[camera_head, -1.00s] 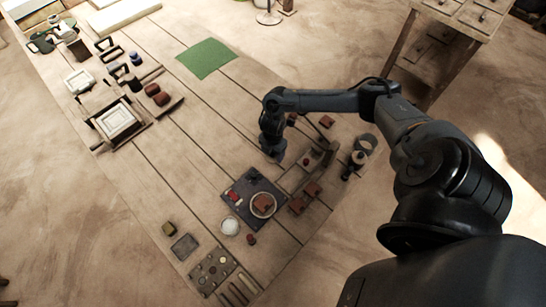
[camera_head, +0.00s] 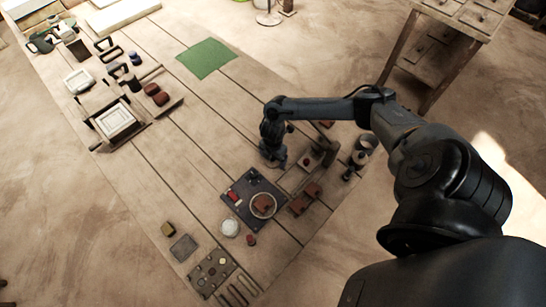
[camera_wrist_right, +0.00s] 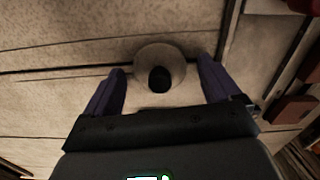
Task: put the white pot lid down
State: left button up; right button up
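The white pot lid (camera_wrist_right: 145,62), a pale round disc with a dark knob (camera_wrist_right: 160,80), shows in the right wrist view over the light table planks. My right gripper (camera_wrist_right: 162,78) is open, with one finger on each side of the lid and a visible gap at both sides. Whether the lid touches the table cannot be told. In the head view my right gripper (camera_head: 277,161) points down low over the table, and it hides the lid there. My left gripper is not in view.
A dark mat (camera_head: 240,187) with a round dish (camera_head: 264,205) lies just in front of the gripper. A white round item (camera_head: 230,227) stands beside it. Red-brown blocks (camera_head: 304,198) and a wooden frame (camera_head: 298,178) are close on the right.

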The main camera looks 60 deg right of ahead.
jog(key=shift+r, duration=0.4)
notch_tip(320, 180, up, 10)
jog(key=p, duration=0.3)
jog(key=w+a+r+m+t+y, duration=0.2)
jog(key=a+t, duration=0.4)
jog(key=a, duration=2.1)
jog(key=s+d+r+m+g+h, duration=0.1)
jog(key=s+r+m, duration=0.2)
jog(key=s+m, duration=0.3)
jog(key=s+d+r+m+g, duration=0.1)
jog(key=s+d+r+m, duration=0.1)
jog(key=s+r+m, duration=0.2)
jog(key=s+m, duration=0.2)
jog(key=s, duration=0.1)
jog(key=shift+d+r+h, duration=0.2)
jog(key=shift+d+h, duration=0.05)
jog(key=shift+h, duration=0.15)
